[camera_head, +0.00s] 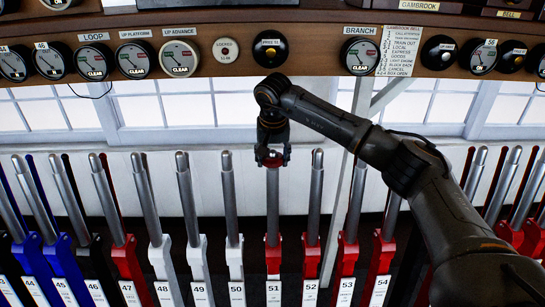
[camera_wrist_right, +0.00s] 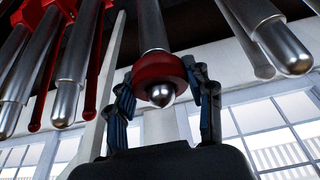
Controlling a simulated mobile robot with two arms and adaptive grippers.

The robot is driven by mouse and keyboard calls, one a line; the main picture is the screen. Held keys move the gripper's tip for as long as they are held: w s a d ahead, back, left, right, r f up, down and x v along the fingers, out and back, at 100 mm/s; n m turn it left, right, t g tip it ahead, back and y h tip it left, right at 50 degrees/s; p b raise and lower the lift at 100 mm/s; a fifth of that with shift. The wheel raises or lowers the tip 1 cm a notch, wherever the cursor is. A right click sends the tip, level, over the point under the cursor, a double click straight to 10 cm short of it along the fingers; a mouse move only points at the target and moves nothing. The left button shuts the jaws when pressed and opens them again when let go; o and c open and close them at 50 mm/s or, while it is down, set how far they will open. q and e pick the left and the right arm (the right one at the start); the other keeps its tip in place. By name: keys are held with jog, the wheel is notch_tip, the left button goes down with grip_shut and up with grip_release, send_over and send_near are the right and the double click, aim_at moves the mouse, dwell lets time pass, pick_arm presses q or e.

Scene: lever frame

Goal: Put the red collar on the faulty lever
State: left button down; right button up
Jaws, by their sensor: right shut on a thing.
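The red collar (camera_head: 274,161) is at the top of the lever (camera_head: 273,205) with the plate 51, which has a steel handle and a red lower part. In the right wrist view, the collar (camera_wrist_right: 150,68) is around the handle and the rounded steel tip (camera_wrist_right: 161,95) shows through its opening. My right gripper (camera_head: 272,157) points down over this lever. It is shut on the collar, with a finger on each side in the right wrist view (camera_wrist_right: 165,98). No mark in view tells which lever is faulty. My left gripper is not in view.
Other levers stand close on both sides, such as lever 50 (camera_head: 230,200) and lever 52 (camera_head: 315,200). A wooden shelf (camera_head: 305,30) with round instruments runs above. A pale slanting post (camera_head: 345,215) stands behind the levers to the right. Windows (camera_head: 185,108) are behind.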

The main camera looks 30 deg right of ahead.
jog(key=o, duration=1.2)
jog(key=shift+o, duration=0.7)
jog(key=shift+p+v, duration=2.25)
jog(key=shift+v, duration=2.35)
